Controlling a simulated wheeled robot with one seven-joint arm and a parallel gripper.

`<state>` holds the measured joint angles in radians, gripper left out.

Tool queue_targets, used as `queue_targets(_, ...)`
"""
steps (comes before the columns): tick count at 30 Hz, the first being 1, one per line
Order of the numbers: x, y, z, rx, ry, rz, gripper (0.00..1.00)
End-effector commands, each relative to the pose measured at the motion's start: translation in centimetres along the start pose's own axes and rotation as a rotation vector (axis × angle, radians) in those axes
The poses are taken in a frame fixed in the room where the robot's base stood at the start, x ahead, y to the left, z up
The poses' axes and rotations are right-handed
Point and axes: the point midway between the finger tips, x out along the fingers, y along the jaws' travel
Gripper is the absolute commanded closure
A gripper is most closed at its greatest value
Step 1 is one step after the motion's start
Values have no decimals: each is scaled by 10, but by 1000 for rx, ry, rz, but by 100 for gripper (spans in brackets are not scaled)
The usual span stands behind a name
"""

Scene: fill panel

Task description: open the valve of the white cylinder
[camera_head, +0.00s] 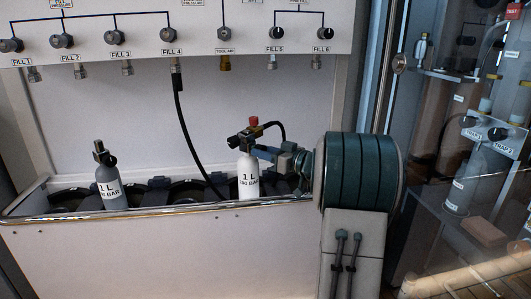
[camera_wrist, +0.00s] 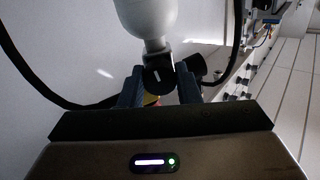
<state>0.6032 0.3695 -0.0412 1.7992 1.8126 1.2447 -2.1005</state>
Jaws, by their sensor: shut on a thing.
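The white cylinder (camera_head: 248,182), labelled 1 L, stands upright in the trough in the head view. Its dark valve (camera_head: 240,138) has a red part on top (camera_head: 253,121). My gripper (camera_head: 259,152) reaches in from the right at valve height. In the wrist view the cylinder (camera_wrist: 146,16) appears upside down, with a black valve knob (camera_wrist: 157,76) carrying a white mark. The fingers of my gripper (camera_wrist: 159,90) stand either side of this knob and are shut on it. The knob's far side is hidden.
A grey cylinder (camera_head: 109,188) stands at the left of the trough (camera_head: 160,216). A black hose (camera_head: 187,130) hangs from the FILL 4 outlet into the trough. The panel (camera_head: 110,100) with several knobs is behind. A glass-fronted cabinet stands at the right.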

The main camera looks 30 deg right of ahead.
Motion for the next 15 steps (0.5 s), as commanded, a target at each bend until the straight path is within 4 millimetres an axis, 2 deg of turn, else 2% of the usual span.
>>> queue_targets(5,0,0,0,1,-1,-1,93)
queue_targets(6,0,0,0,1,-1,-1,65)
queue_targets(8,0,0,0,1,-1,-1,48)
queue_targets(15,0,0,0,2,0,0,48)
